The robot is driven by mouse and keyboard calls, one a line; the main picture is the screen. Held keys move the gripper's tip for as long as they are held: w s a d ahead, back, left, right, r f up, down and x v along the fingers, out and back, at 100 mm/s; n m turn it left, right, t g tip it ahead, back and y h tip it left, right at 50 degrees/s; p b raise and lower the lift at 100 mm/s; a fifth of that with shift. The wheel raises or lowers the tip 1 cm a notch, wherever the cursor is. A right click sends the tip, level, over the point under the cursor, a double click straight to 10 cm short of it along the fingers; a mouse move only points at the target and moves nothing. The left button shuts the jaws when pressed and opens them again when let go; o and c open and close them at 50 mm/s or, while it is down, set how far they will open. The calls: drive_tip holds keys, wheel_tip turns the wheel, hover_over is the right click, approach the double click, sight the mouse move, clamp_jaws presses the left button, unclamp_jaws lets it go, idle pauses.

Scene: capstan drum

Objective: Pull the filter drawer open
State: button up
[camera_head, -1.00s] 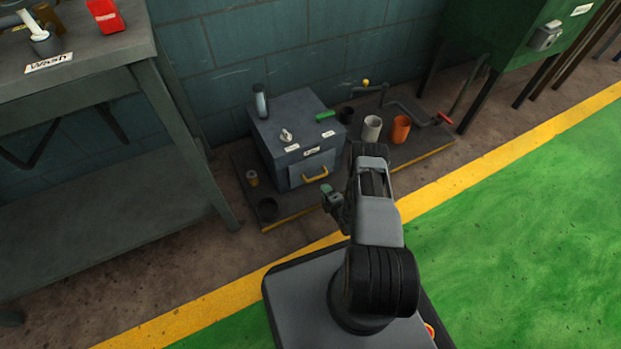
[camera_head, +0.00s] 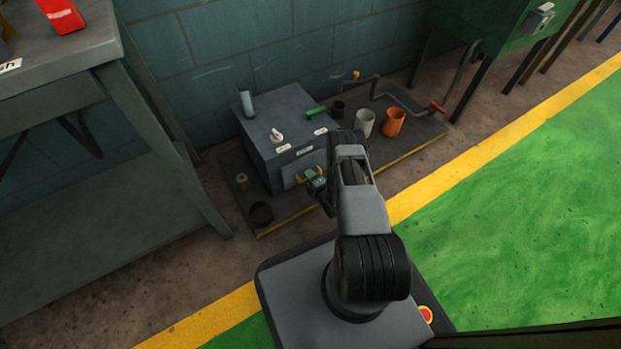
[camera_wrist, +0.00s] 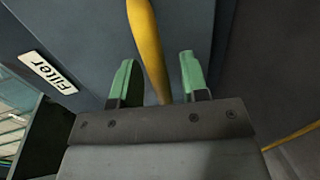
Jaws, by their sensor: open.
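The filter drawer is in the front of a grey-blue box (camera_head: 264,136) that stands on a low platform by the wall. In the wrist view the drawer front (camera_wrist: 190,35) fills much of the picture, with a white "Filter" label (camera_wrist: 48,72) at the left. Its yellow handle (camera_wrist: 146,45) runs between the two green fingertips of my gripper (camera_wrist: 158,82). The fingers are open, one on each side of the handle, with a gap visible. In the head view my gripper (camera_head: 314,181) is at the drawer front and hides part of it.
A grey workbench (camera_head: 133,215) stands at the left. Green floor (camera_head: 500,215) is clear at the right.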

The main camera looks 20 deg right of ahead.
drive_tip(key=shift+c, duration=0.5)
clamp_jaws()
